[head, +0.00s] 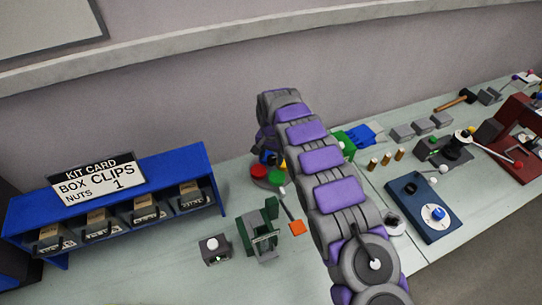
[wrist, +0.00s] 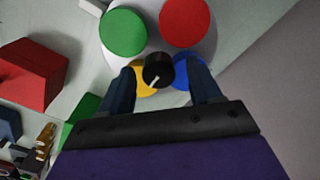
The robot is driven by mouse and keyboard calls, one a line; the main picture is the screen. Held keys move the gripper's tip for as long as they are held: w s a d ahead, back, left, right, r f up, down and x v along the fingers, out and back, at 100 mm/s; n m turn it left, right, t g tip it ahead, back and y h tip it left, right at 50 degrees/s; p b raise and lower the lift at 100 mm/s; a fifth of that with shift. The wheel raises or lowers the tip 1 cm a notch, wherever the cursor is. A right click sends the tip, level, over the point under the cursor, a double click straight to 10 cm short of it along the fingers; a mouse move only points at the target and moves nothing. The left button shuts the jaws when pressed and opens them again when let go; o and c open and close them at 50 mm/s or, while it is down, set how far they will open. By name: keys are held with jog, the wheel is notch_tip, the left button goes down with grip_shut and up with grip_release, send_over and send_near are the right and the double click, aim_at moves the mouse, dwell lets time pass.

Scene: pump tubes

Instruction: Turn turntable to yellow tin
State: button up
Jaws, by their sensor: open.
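The turntable (wrist: 153,40) is a pale round disc carrying a green tin (wrist: 123,32), a red tin (wrist: 184,22), a yellow tin (wrist: 144,84) and a blue tin (wrist: 182,72). A black knob (wrist: 158,69) with a white pointer line stands at its middle. My gripper (wrist: 160,85) is open, one finger on each side of the knob, with a visible gap. The fingers and knob partly cover the yellow and blue tins. In the head view the red tin (head: 259,171) and green tin (head: 276,177) show below my gripper; my arm hides part of the turntable.
A blue kit shelf (head: 150,170) with bins stands at the left. A dark green fixture (head: 262,235) and a grey block with a white knob (head: 214,250) stand in front. A blue panel with a dial (head: 425,200) lies at the right. A red block (wrist: 33,75) shows beside the turntable.

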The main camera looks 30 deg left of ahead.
grip_shut()
dwell(0.6)
